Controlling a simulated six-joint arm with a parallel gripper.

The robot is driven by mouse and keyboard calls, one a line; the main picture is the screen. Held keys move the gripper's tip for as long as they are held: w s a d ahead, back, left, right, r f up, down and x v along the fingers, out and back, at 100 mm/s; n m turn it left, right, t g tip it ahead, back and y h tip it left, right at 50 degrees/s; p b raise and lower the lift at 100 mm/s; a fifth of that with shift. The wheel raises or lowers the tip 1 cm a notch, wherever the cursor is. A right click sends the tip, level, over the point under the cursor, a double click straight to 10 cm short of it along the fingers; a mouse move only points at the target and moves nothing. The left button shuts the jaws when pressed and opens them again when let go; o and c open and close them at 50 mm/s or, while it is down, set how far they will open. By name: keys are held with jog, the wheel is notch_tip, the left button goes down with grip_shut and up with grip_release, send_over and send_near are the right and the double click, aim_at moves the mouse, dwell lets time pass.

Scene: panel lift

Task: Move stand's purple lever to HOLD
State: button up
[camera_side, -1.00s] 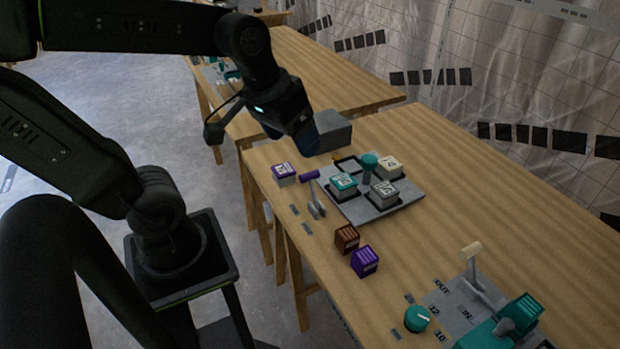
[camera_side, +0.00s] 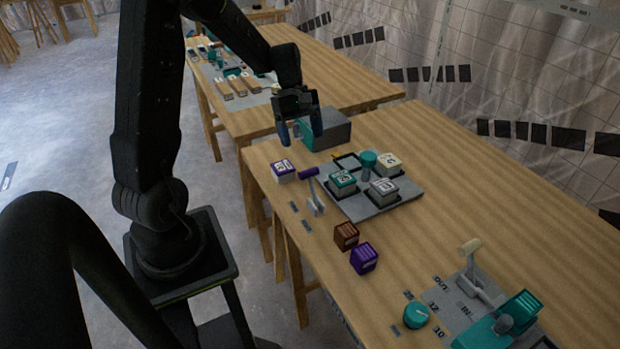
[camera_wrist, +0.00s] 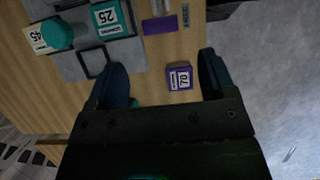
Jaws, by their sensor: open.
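The purple lever (camera_side: 309,172) has a purple bar grip on a grey arm and stands at the left edge of the grey stand (camera_side: 384,203) on the near table. In the wrist view its purple grip (camera_wrist: 160,25) shows at the upper middle, ahead of my fingers. My gripper (camera_side: 301,134) is open and empty, above the table's far left corner, behind the lever and apart from it. In the wrist view my gripper (camera_wrist: 166,82) has its fingers wide apart, with a purple-topped block (camera_wrist: 179,77) marked 70 in the gap below. No HOLD label is readable.
The stand carries a teal knob (camera_side: 368,160) and several numbered blocks. A brown block (camera_side: 346,236) and a purple block (camera_side: 364,259) lie in front of it. A grey box (camera_side: 330,130) stands behind.

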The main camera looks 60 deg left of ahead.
aim_at(310, 177)
jog(key=x, duration=1.1)
jog(key=shift+d+f, duration=0.15)
jog(key=shift+f, duration=0.2)
jog(key=c, duration=1.3)
